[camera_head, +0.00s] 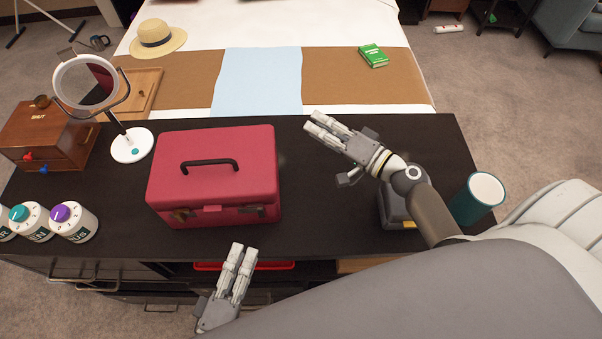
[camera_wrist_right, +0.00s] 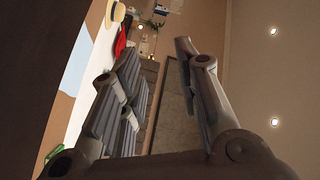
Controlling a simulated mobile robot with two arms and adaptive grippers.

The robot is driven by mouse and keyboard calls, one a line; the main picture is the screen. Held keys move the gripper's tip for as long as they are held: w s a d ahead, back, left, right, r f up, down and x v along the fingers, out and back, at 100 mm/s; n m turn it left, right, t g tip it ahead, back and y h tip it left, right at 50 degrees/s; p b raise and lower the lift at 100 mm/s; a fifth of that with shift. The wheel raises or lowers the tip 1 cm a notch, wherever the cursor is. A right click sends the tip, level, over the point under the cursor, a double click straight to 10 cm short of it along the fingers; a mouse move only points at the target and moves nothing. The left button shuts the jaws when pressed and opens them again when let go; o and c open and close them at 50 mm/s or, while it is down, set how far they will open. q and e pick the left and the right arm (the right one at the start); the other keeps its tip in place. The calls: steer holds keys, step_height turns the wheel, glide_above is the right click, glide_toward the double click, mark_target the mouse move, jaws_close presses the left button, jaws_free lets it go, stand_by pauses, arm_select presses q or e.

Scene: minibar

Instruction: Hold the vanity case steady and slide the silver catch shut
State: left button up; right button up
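The red vanity case (camera_head: 212,170) stands upright on the dark counter with its lid down and a black handle on top. Its front shows a dark brownish fitting at the left, a small pinkish tab in the middle and a greyish catch (camera_head: 251,211) at the right. The catch's exact position is too small to tell. My left gripper (camera_head: 243,249) is in front of the case, apart from it; its opening is hidden. My right gripper (camera_head: 317,125) is right of the case, apart from it. In the right wrist view its fingers (camera_wrist_right: 160,75) are spread and empty.
A round mirror (camera_head: 131,146) and a wooden box (camera_head: 42,140) stand left of the case. Several white jars (camera_head: 75,225) stand at the front left. A teal cup (camera_head: 476,197) and a dark grey object (camera_head: 397,207) are at the right. Bare counter lies right of the case.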

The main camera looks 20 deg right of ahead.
mark_target(260, 152)
steer(key=s+a+f+m+y, duration=0.2)
steer(key=s+a+m, duration=0.2)
steer(key=s+a, duration=0.45)
steer(key=shift+g, duration=0.4)
steer(key=x, duration=1.1)
steer(key=shift+f, duration=0.25)
jaws_close()
